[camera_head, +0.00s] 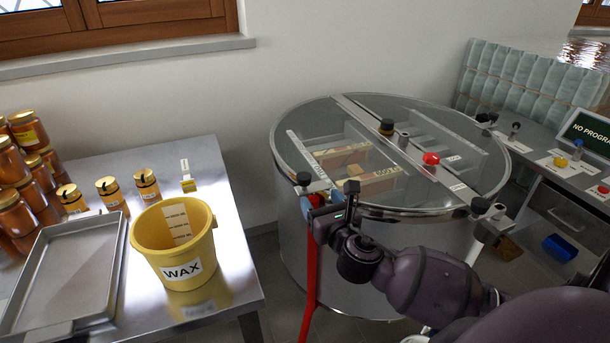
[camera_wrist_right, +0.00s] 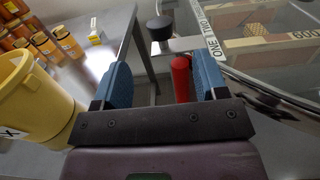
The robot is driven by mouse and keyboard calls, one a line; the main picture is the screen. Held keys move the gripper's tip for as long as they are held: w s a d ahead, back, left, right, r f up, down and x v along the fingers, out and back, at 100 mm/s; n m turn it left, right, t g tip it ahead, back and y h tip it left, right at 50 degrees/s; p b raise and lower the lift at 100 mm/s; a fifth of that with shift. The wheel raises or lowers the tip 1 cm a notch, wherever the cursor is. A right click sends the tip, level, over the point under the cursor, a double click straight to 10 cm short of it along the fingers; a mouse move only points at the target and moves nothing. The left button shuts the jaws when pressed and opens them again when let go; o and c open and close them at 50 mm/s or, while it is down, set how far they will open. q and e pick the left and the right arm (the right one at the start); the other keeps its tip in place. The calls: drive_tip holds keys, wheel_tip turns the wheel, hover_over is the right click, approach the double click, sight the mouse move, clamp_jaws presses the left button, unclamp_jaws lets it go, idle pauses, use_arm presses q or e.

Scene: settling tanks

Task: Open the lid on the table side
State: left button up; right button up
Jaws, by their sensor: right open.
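The round metal drum (camera_head: 385,250) has a clear lid in two halves, split by a metal bar (camera_head: 390,135). The table-side half (camera_head: 318,125) lies flat and closed, with a black knob (camera_head: 303,179) at its front left rim. In the right wrist view this knob (camera_wrist_right: 160,28) stands just beyond the fingertips. My right gripper (camera_head: 320,202) is open at the drum's front left edge, its blue fingers close to the knob but not around it. A red post (camera_wrist_right: 181,78) shows between the fingers in the wrist view; contact cannot be told. My left gripper is not in view.
A metal table (camera_head: 215,165) at left holds a yellow wax bucket (camera_head: 178,250), a tray (camera_head: 65,270) and several honey jars (camera_head: 145,183). A narrow floor gap separates table and drum. At right stands a bench with a screen (camera_head: 588,132).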

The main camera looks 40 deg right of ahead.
sight(307, 181)
drive_tip(key=x, duration=1)
drive_tip(key=shift+w+b, duration=0.35)
drive_tip(key=shift+b, duration=0.05)
clamp_jaws()
drive_tip(key=shift+r, duration=0.1)
